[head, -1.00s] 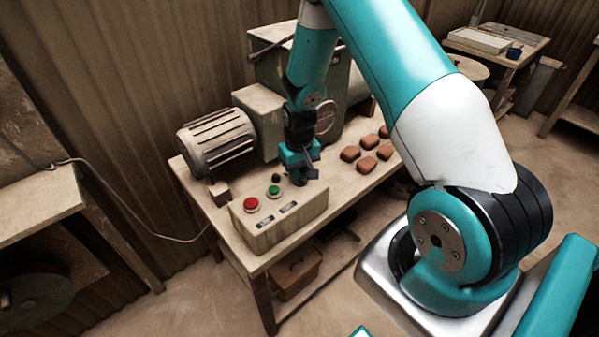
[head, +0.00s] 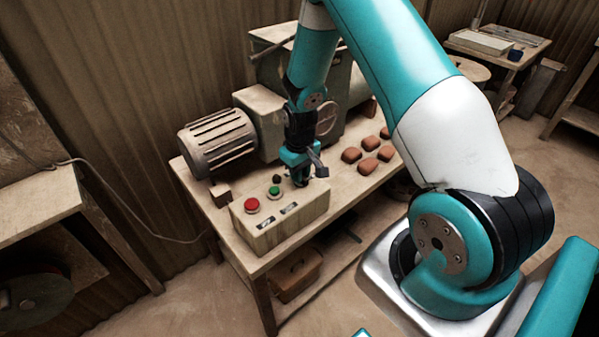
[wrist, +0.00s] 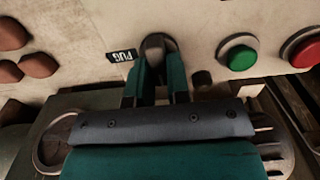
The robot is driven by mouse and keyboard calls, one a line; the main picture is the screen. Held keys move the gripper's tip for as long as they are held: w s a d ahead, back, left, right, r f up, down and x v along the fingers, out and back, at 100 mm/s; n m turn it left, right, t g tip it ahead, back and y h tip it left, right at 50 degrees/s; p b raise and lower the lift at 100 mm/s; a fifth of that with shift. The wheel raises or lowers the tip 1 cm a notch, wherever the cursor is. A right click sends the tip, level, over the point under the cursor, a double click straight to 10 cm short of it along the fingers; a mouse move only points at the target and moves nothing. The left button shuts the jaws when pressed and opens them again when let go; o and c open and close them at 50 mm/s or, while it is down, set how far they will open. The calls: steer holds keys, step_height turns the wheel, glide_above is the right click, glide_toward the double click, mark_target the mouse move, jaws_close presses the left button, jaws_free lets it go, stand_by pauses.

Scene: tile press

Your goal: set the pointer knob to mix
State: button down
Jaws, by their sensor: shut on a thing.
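The control box (head: 285,222) is a beige block on the front of the bench, with a red button (head: 251,205) and a green button (head: 273,191) on top. In the wrist view, the dark pointer knob (wrist: 157,44) sits between the two fingers of my gripper (wrist: 160,75), which is shut on it. A small black label reading "PUG" (wrist: 121,56) lies beside the knob. The green button (wrist: 240,56) and red button (wrist: 306,52) are on the knob's other side. In the head view my gripper (head: 300,180) hides the knob. I cannot see a mix label or which way the knob points.
A ribbed motor (head: 217,143) and a grey-green machine stand behind the box. Several reddish-brown clay pieces (head: 368,166) lie on the bench to the right. A small dark knob (wrist: 202,80) stands close to my fingers. A bin (head: 294,277) sits below the bench.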

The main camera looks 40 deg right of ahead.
steer(key=c, duration=1.1)
jaws_free()
step_height(320, 180, up, 18)
steer(key=shift+f+b, duration=0.25)
steer(key=shift+b, duration=0.5)
steer(key=shift+a, duration=0.1)
steer(key=s+a+r+n+y, duration=0.1)
steer(key=s+a+r+n, duration=0.1)
steer(key=s+a+r, duration=0.35)
steer(key=s+a+r+n+y, duration=0.1)
steer(key=s+a+r, duration=0.1)
steer(key=a, duration=0.6)
steer(key=s+a+r+n, duration=0.1)
steer(key=s+a, duration=0.2)
steer(key=s, duration=0.2)
steer(key=s+a+r+n+y, duration=0.1)
steer(key=s+a, duration=0.2)
steer(key=s, duration=0.2)
steer(key=s+a+r+n+y, duration=0.1)
steer(key=s+a, duration=0.2)
steer(key=s, duration=0.2)
steer(key=shift+s+r, duration=0.15)
steer(key=shift+s, duration=0.05)
